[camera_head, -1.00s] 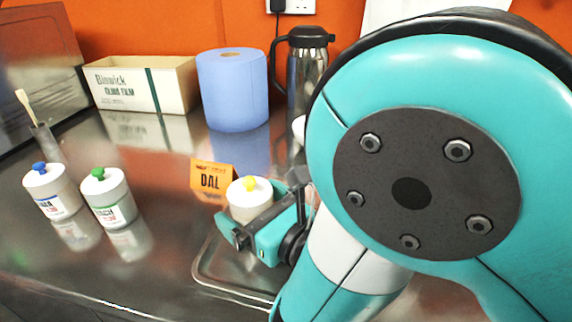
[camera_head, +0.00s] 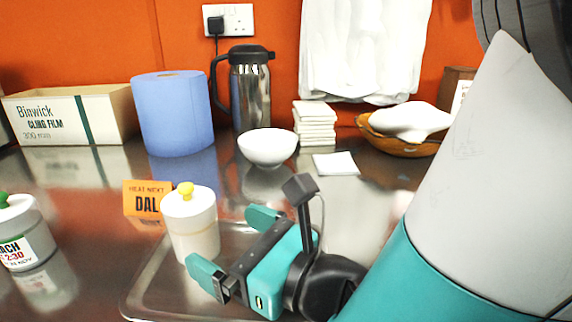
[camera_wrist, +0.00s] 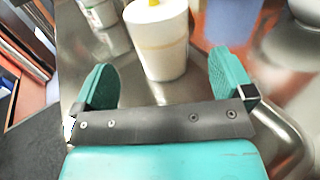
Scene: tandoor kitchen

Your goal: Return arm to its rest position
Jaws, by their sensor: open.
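My gripper (camera_head: 232,245) is open and empty, low over the metal tray, with its two teal fingers spread apart. In the wrist view my gripper (camera_wrist: 165,85) shows a gap between the fingers. A white tub with a yellow knob (camera_head: 191,228) stands upright just beyond the fingertips, by the tray's back left corner. It also shows in the wrist view as a white tub (camera_wrist: 157,45) ahead of the fingers. I cannot tell exactly how close the fingers are to it. My arm fills the right side of the head view.
The metal tray (camera_head: 143,291) lies under my gripper. An orange DAL card (camera_head: 146,199) stands behind the tub. A green-knobbed tub (camera_head: 22,236) is at left. Behind are a cling film box (camera_head: 66,116), blue roll (camera_head: 172,112), flask (camera_head: 250,92), white bowl (camera_head: 268,147) and stacked napkins (camera_head: 314,125).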

